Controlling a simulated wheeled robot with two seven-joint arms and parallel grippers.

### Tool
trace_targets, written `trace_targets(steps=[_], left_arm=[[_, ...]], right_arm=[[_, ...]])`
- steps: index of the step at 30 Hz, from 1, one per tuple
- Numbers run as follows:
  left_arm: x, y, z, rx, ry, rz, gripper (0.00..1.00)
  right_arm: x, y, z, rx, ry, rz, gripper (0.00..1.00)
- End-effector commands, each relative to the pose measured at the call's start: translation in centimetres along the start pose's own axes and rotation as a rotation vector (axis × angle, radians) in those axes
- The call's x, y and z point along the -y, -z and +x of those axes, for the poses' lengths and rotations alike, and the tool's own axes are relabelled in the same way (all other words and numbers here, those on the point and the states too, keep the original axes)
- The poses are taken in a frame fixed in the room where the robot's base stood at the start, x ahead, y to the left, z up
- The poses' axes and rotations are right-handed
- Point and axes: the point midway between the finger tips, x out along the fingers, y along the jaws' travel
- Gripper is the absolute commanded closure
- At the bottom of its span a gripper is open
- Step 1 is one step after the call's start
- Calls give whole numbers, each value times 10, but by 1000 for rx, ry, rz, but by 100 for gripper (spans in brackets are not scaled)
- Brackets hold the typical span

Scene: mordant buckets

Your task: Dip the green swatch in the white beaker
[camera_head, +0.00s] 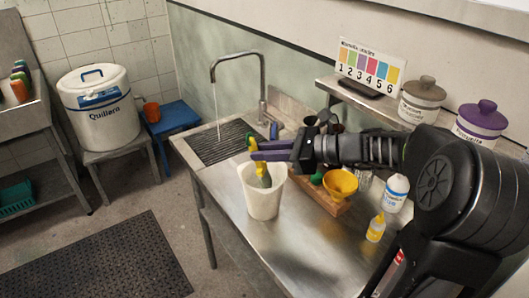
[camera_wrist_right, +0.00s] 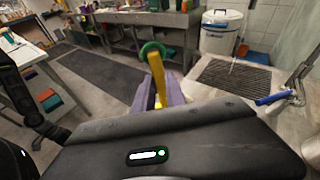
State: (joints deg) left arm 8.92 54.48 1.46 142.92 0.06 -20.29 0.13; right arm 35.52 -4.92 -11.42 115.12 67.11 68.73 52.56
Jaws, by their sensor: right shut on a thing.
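My right gripper (camera_head: 270,150), with purple fingers, reaches in from the right above the white beaker (camera_head: 262,204). It is shut on the yellow and green piece I take for the green swatch (camera_head: 262,172). The piece hangs down from the fingers, and its lower end is at or inside the beaker's mouth; I cannot tell how deep. In the right wrist view, the piece shows as a yellow strip with a green ring (camera_wrist_right: 153,50) between the fingers (camera_wrist_right: 158,95). The beaker stands upright on the steel table. My left gripper is not in view.
A yellow funnel (camera_head: 341,183) sits on a wooden rack right of the beaker. A white bottle (camera_head: 397,193) and a small yellow bottle (camera_head: 376,228) stand farther right. A running tap (camera_head: 262,75) is behind. The table's front (camera_head: 300,255) is clear.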

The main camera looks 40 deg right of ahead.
Motion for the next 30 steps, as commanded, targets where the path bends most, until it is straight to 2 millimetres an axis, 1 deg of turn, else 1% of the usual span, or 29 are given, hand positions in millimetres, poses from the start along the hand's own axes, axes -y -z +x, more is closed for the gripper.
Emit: trace_targets(steps=[1, 18, 22, 30], left_arm=[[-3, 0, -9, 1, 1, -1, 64], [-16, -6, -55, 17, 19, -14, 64], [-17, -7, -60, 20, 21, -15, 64], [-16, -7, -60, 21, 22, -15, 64]], right_arm=[[1, -11, -3, 0, 0, -1, 100], [8, -69, -20, 0, 0, -1, 100], [9, -76, -22, 0, 0, -1, 100], [9, -76, -22, 0, 1, -1, 100]])
